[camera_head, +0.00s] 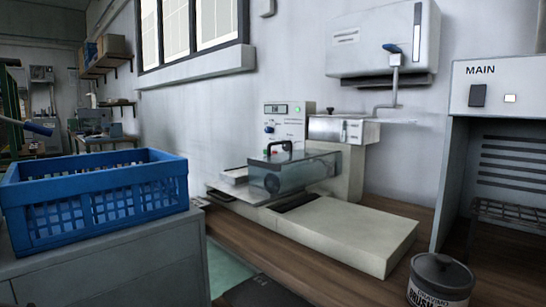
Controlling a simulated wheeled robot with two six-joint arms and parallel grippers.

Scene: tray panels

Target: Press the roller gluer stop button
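The roller gluer is most likely the bench machine in the middle, with a light flat bed (350,232) in front. Its upright control panel (288,120) carries a small display (276,109), a lit green lamp (298,109) and a blue-marked knob (269,129). A transparent cover (290,174) with a black handle (279,148) stands in front of the panel's lower part. Neither gripper is in view.
A blue crate (95,200) stands on a grey cabinet (150,262) at the left. A lidded brush pot (440,280) is at the front right. A grey unit marked MAIN (495,88) stands at the right.

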